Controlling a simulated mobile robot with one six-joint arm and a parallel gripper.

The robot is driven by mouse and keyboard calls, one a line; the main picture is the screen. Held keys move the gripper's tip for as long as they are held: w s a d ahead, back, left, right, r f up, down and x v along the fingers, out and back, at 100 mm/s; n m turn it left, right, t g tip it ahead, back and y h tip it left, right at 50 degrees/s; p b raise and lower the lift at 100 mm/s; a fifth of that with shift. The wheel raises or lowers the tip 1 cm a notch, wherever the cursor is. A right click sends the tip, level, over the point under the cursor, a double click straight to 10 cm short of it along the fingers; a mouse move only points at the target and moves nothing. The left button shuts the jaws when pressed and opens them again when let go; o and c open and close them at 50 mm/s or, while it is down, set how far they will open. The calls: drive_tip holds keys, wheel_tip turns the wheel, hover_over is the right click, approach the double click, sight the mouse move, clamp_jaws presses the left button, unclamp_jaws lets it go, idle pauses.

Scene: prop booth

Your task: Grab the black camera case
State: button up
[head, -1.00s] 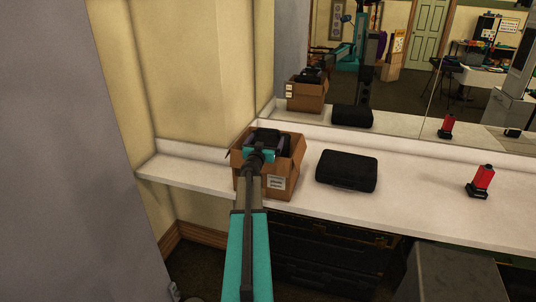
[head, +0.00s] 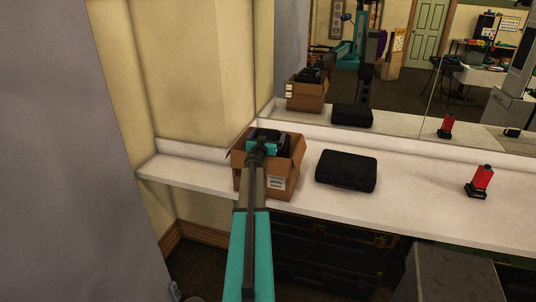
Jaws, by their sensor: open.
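The black camera case (head: 346,170) lies flat and closed on the white counter, right of an open cardboard box (head: 280,184). My gripper (head: 268,136) is over the open top of the box, to the left of the case and apart from it. The teal wrist and my arm hide part of the box. The gripper is open; its dark fingers blend with the dark inside of the box, so I cannot tell what lies in there.
The white counter (head: 420,203) runs along a mirror (head: 400,75) that reflects the case, box and arm. A red and black object (head: 480,182) stands on the right. The counter between it and the case is clear. Dark drawers (head: 325,250) sit below.

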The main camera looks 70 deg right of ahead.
idle(0.4)
drive_tip(key=c, duration=1.8)
drive_tip(key=shift+r, duration=0.15)
wheel_tip(320, 180, up, 18)
drive_tip(key=p, duration=0.6)
drive_tip(key=shift+s+a+b, duration=0.15)
drive_tip(key=shift+s+a, duration=0.2)
drive_tip(key=shift+a, duration=2.6)
drive_tip(key=shift+s+a+b, duration=0.2)
drive_tip(key=shift+s+a, duration=0.2)
drive_tip(key=shift+a, duration=2.6)
drive_tip(key=shift+s+a+b, duration=0.15)
drive_tip(key=shift+s+a, duration=0.2)
drive_tip(key=shift+a, duration=2.6)
